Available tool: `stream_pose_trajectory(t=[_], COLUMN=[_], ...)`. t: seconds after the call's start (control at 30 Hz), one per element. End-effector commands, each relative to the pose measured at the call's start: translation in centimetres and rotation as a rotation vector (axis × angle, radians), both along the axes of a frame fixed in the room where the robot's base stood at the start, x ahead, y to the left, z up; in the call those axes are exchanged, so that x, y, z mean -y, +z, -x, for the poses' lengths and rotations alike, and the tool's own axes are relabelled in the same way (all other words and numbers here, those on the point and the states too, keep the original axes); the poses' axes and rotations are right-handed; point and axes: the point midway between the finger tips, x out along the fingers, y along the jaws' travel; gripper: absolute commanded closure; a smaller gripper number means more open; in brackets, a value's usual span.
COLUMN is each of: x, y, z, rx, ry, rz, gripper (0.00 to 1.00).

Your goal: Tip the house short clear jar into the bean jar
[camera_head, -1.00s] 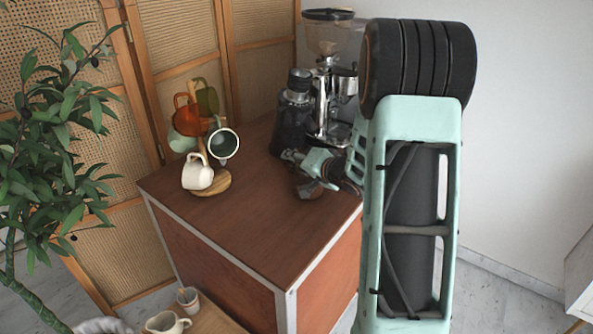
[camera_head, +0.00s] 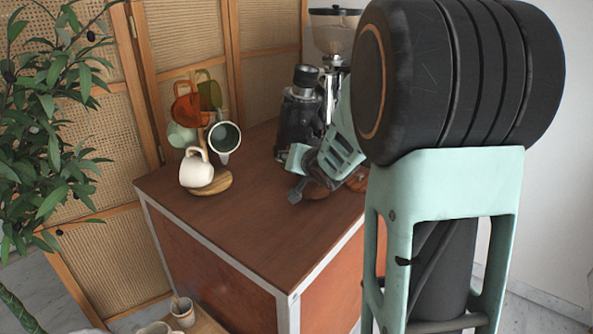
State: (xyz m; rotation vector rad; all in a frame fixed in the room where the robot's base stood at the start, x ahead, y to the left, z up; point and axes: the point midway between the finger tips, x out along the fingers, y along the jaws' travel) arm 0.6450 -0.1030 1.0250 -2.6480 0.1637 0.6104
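My gripper (camera_head: 297,188) is low over the cart's wooden top, in front of the black machine. My mint arm comes in from the right and covers much of that side. The fingers are small and partly turned away, so their opening cannot be told. Brown rounded shapes (camera_head: 318,189) show beside and behind the gripper on the cart top. I cannot tell whether they are the house short clear jar or the bean jar. No clear jar can be made out with certainty, and neither can anything in the fingers.
The cart top (camera_head: 235,230) is bare at the front. A mug tree (camera_head: 213,183) with several mugs stands at its left. A black machine (camera_head: 296,128) and a grinder with a clear hopper (camera_head: 334,32) stand at the back. A plant (camera_head: 45,150) is at far left.

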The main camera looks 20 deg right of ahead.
Motion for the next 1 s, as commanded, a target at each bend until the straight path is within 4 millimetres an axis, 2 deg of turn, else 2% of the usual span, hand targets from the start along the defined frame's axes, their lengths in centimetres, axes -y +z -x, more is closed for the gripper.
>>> stream_pose_trajectory(t=[1.0], x=[-0.97], y=[0.25], z=[-0.18], rx=[0.020], ry=[0.001], rz=[0.237], gripper=[0.90])
